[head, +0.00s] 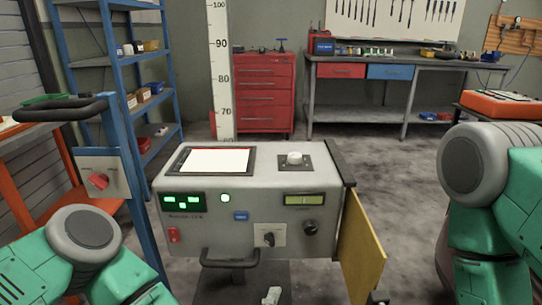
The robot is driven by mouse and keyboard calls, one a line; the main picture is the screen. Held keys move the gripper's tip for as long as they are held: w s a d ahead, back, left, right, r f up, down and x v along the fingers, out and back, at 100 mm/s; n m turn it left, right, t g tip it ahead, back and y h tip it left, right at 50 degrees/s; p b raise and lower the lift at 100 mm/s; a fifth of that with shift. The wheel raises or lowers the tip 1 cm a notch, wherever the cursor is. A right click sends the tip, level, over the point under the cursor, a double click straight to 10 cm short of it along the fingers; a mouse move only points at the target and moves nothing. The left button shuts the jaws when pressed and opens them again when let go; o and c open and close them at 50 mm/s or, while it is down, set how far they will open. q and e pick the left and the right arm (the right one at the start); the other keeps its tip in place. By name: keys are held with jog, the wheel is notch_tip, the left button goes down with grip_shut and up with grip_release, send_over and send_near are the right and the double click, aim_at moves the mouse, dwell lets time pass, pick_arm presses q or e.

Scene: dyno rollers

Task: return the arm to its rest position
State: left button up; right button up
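My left arm (85,240), green with a grey joint cap, shows at the lower left and is cut off by the bottom edge. My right arm (490,190), also green and grey, fills the right edge. I cannot make out either gripper in the head view. Both arms are bent, and their far ends are out of the picture. A grey control console (250,185) stands between them in front of me. A small pale object (271,296) shows at the bottom edge below the console; I cannot tell what it is.
The console has a front handle (230,257) and a yellow side panel (362,248). A blue post with a red switch (98,181) stands left, near my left arm. A blue shelf (125,75), red drawer cabinet (263,92) and workbench (405,68) stand behind. Floor is clear right of the console.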

pick_arm(q)
jog(key=s+a+f+m+g+p, duration=0.4)
jog(key=s+a+f+m+g, duration=0.3)
jog(key=s+a+m+g, duration=0.5)
jog(key=s+a+r+m+g+y+p, duration=0.1)
jog(key=s+a+m+y, duration=0.1)
jog(key=s+a, duration=0.3)
jog(key=s+a+r+m+g+y+p, duration=0.1)
jog(key=s+a+m, duration=0.4)
jog(key=a, duration=0.7)
jog(key=shift+s+a+r+m+g+y, duration=0.2)
jog(key=shift+s+a+m+g+y, duration=0.15)
jog(key=shift+s+y, duration=0.4)
pick_arm(e)
notch_tip(320, 180, up, 7)
jog(key=shift+r, duration=0.2)
pick_arm(q)
jog(key=shift+w, duration=0.15)
